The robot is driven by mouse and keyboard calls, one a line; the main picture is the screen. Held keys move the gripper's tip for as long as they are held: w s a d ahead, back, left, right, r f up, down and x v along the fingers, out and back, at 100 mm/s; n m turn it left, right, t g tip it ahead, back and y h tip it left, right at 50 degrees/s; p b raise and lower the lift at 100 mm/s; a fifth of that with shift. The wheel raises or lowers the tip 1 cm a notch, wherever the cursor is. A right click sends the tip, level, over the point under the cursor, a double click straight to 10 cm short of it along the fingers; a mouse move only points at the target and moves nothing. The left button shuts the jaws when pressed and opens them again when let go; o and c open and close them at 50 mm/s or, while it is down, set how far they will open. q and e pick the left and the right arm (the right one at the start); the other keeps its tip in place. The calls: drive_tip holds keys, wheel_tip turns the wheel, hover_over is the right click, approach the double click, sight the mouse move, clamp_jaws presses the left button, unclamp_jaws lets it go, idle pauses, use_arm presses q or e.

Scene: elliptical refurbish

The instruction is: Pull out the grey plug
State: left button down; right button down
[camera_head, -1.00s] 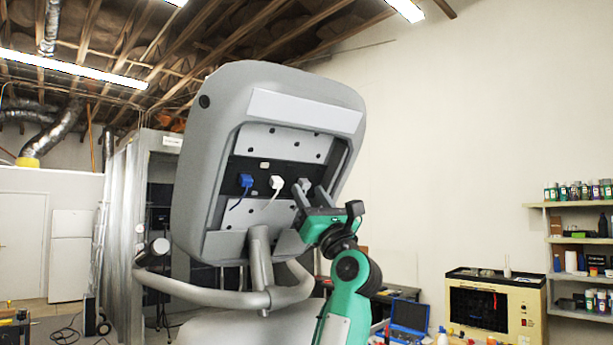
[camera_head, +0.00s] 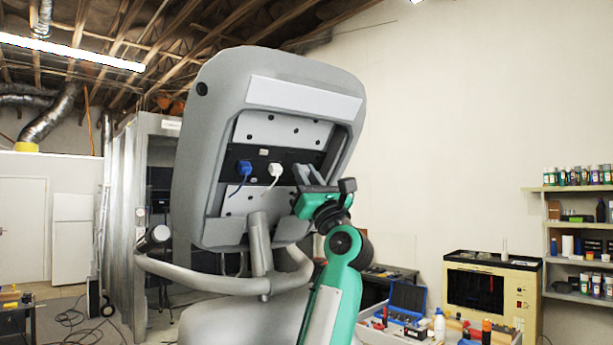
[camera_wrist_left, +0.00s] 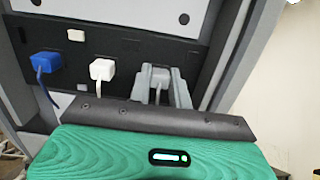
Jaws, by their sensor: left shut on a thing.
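The grey plug (camera_wrist_left: 161,75) sits at the dark socket strip (camera_wrist_left: 125,62) in the back of the elliptical's console (camera_head: 205,130). My left gripper (camera_wrist_left: 160,78) has its two grey fingers on either side of the plug, shut on it. In the head view, my left gripper (camera_head: 308,174) reaches up to the right end of the strip and hides most of the plug. A blue plug (camera_head: 243,167) and a white plug (camera_head: 276,170) sit to its left, each with a cord hanging down. My right gripper is not in view.
The console's side wall (camera_head: 345,140) rises close to the right of my left gripper. The elliptical's handlebar (camera_head: 210,284) lies below. A table with a blue toolbox (camera_head: 407,297), a beige machine (camera_head: 490,295) and shelves (camera_head: 575,188) stand at the right.

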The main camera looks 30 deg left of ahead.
use_arm(q)
drive_tip(key=shift+b+v, duration=0.7)
drive_tip(key=shift+v, duration=0.2)
drive_tip(key=c, duration=1.3)
unclamp_jaws()
drive_tip(key=b+v, duration=0.7)
drive_tip(key=v, duration=0.7)
